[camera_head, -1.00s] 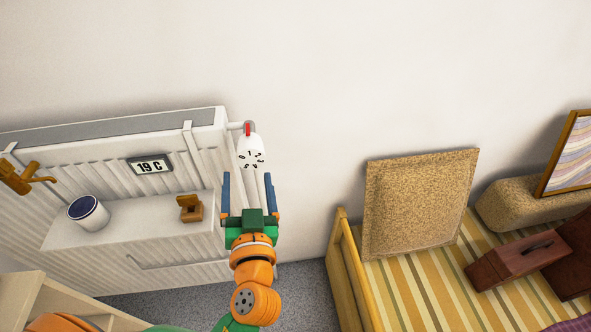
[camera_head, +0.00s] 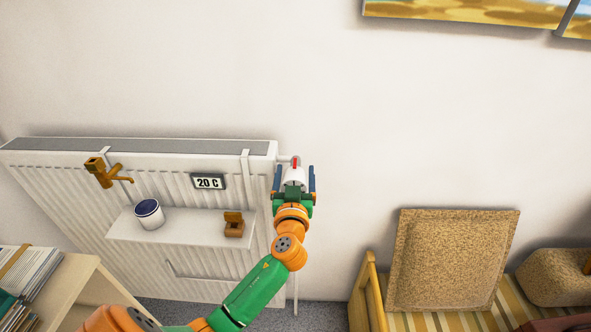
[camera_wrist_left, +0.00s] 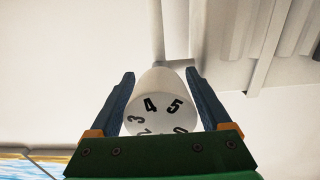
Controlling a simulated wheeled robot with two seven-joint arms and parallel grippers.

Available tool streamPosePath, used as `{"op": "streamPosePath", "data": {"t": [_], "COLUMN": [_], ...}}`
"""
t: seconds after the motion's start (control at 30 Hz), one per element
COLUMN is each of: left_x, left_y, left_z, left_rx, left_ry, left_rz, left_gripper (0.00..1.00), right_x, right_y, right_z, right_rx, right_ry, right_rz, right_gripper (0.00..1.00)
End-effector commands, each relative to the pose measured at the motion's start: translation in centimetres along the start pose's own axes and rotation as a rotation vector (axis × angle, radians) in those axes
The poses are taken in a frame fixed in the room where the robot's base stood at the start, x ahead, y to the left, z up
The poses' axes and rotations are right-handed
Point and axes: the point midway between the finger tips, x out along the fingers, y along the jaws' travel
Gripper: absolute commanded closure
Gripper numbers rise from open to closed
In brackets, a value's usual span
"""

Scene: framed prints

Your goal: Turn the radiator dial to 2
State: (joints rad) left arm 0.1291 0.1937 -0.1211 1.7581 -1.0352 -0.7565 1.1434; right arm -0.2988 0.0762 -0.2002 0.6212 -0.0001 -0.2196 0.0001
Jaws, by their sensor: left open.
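The white radiator dial (camera_head: 295,176) sits at the upper right corner of the radiator (camera_head: 190,150), with a red mark above it. My left gripper (camera_head: 294,182) is open, with one finger on each side of the dial. In the left wrist view the dial (camera_wrist_left: 160,98) stands between the two blue fingers (camera_wrist_left: 161,100), with a gap visible on both sides. Its face shows 3, 4 and 5, with other numerals partly hidden by the gripper body. The number at the red mark cannot be read. My right gripper is not in view.
A display reading 20 C (camera_head: 208,181) hangs on the radiator. A shelf (camera_head: 180,240) on its front holds a white cup (camera_head: 149,214) and a small wooden box (camera_head: 234,226). A brown tap-like object (camera_head: 104,173) is at left. A cork-textured panel (camera_head: 450,260) stands right.

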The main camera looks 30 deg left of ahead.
Motion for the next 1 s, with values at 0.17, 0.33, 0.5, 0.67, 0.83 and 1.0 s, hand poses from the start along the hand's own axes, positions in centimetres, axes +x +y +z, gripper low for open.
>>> {"op": "streamPosePath", "data": {"t": [0.17, 0.33, 0.5, 0.67, 0.83, 1.0], "left_x": [0.56, 0.54, 0.52, 0.51, 0.50, 0.50], "left_y": [-0.02, -0.01, -0.01, 0.00, 0.00, -0.04], "left_z": [0.00, 0.02, 0.02, 0.03, 0.06, 0.08], "left_rx": [0.000, 0.000, 0.000, 0.002, 0.028, 0.110], "left_ry": [0.000, 0.000, 0.000, -0.001, 0.000, 0.000], "left_rz": [0.000, 0.000, 0.000, 0.000, 0.001, 0.001], "left_gripper": [0.18, 0.18, 0.64, 0.83, 0.84, 0.84], "right_x": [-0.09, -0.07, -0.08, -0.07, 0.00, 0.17], "right_y": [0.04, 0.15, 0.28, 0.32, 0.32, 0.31], "right_z": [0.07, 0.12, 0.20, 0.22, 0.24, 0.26], "right_rx": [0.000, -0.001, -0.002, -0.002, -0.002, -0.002], "right_ry": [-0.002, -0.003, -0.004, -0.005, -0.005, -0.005], "right_rz": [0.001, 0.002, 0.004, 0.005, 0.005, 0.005], "right_gripper": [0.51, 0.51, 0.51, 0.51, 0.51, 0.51]}}
